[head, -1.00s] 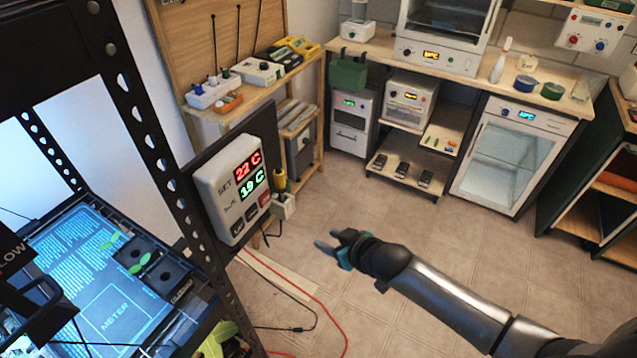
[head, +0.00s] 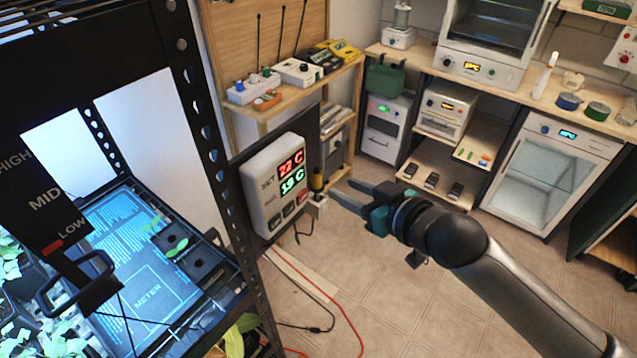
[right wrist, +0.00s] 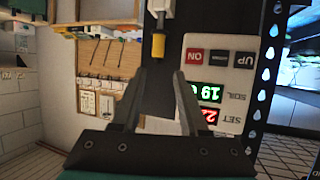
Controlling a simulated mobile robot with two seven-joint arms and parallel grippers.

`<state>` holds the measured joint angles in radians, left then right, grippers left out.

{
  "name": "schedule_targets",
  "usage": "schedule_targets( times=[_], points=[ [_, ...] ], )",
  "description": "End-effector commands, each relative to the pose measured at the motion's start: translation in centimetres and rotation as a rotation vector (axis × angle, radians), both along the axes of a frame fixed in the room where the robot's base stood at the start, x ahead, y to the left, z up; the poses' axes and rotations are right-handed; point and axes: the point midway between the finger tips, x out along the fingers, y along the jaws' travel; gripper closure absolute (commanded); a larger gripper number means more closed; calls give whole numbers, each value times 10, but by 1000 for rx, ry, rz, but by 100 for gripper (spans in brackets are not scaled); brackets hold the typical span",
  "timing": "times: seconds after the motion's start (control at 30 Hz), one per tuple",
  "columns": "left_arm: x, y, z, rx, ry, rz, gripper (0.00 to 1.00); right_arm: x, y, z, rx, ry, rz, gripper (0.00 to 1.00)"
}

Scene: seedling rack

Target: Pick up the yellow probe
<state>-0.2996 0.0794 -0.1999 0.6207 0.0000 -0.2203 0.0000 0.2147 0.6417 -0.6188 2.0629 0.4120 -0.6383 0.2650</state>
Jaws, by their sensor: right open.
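The yellow probe (head: 317,181) stands upright in a small white holder (head: 318,204) at the lower right of the controller box. In the right wrist view the probe (right wrist: 158,46) shows yellow with a dark tip, just beyond my fingertips and roughly in line with the gap between them. My right gripper (head: 343,192) is open and empty, its fingers pointing toward the probe from the right. It also shows in the right wrist view (right wrist: 160,75). The probe is apart from the fingers. My left gripper is not in view.
The white controller box (head: 276,185), with red and green readouts, is mounted on a dark panel beside the probe. A metal rack (head: 212,150) with seedlings stands at left. A wooden shelf (head: 290,100) is behind. A red cable (head: 335,300) lies on the floor.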

Motion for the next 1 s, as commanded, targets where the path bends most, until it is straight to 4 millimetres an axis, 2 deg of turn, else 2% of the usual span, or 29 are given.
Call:
schedule_targets(
  times=[0.2, 0.57, 1.0],
  points=[
    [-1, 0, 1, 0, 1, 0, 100, 25, 17, -11, 1, 0, -1, 56],
    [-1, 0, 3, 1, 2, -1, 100, 40, 28, -18, 1, 0, -1, 56],
    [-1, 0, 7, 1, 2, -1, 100, 75, 50, -32, 0, 0, -1, 56]
  ],
)
